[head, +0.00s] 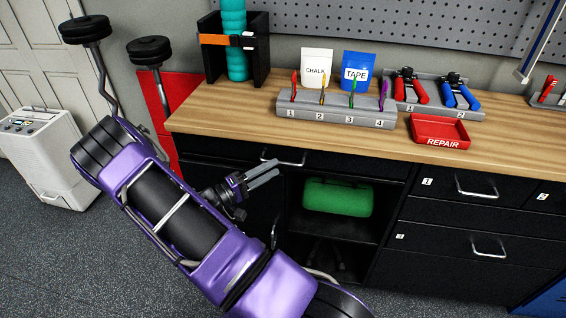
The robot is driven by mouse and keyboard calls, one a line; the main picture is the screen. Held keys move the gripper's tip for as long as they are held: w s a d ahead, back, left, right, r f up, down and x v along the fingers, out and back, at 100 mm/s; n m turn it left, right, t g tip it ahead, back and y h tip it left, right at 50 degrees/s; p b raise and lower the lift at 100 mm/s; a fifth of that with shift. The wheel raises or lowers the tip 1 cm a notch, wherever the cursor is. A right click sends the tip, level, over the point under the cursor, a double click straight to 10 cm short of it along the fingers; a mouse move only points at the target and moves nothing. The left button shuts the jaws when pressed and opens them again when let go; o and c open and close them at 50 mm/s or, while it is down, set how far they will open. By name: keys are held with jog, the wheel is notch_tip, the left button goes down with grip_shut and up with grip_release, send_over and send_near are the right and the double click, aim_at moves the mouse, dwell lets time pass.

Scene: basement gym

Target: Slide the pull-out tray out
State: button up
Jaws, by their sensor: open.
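My gripper (278,168) is open, its two grey fingers pointing right with nothing seen between them. I cannot tell whether the fingertips touch the handle. Below this panel is an open cabinet bay with a green case (337,198) on a dark shelf (340,228). No tray is seen pulled out, and I cannot tell whether the panel or the shelf is the pull-out tray.
My purple arm covers the lower left. The wooden worktop (230,125) holds a numbered grey rack (335,118), pliers in a holder and a red REPAIR tray (440,131). Closed drawers (450,215) are at right. A white appliance (42,150) stands on the left floor.

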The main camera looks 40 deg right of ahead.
aim_at(283, 163)
jog(key=shift+s+d+r, duration=0.1)
jog(key=shift+d+r, duration=0.05)
jog(key=shift+d, duration=1.05)
jog(key=shift+s+d+r, duration=0.1)
jog(key=shift+d+r, duration=0.05)
jog(key=shift+d, duration=1)
grip_shut()
